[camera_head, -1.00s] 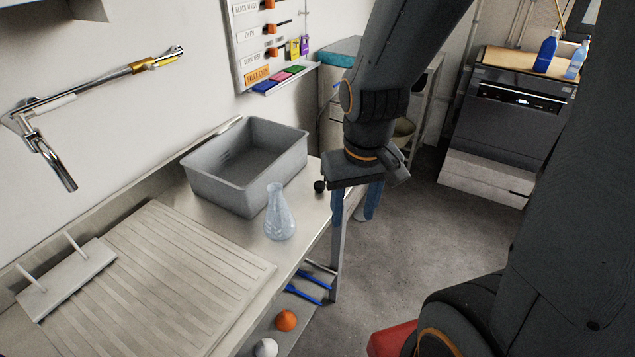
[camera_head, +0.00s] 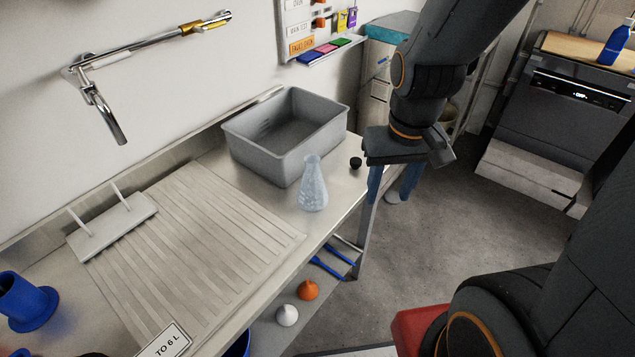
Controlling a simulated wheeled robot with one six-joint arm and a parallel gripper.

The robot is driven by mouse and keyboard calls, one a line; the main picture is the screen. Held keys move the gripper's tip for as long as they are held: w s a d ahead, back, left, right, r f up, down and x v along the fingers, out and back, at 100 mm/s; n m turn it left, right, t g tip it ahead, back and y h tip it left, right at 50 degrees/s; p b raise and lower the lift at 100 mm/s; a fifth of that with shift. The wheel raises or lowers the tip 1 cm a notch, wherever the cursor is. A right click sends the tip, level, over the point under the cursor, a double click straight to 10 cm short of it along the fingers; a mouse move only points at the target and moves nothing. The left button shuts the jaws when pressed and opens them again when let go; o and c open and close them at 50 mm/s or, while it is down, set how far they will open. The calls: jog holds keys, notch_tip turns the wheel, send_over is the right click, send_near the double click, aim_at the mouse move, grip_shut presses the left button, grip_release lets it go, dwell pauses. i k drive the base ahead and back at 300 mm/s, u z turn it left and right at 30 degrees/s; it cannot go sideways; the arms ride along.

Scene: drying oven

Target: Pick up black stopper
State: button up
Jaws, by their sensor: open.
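The black stopper (camera_head: 355,162) is a small dark round piece on the steel counter (camera_head: 272,203), near its right end. It stands between the grey basin and my gripper. My gripper (camera_head: 392,197) points down with two blue fingers, just right of the stopper in the picture and past the counter's edge. The fingers are apart and nothing shows between them. The stopper is in full view, clear of the fingers.
A glass flask (camera_head: 313,186) stands left of the stopper, near the counter's front edge. A grey basin (camera_head: 285,137) sits behind it. A ribbed drainboard (camera_head: 190,250) covers the counter's left part. A chrome tap (camera_head: 105,112) juts from the wall above.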

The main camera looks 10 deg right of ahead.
aim_at(355, 161)
jog(key=z, duration=1.55)
jog(key=i, duration=1)
jog(key=u, duration=2.95)
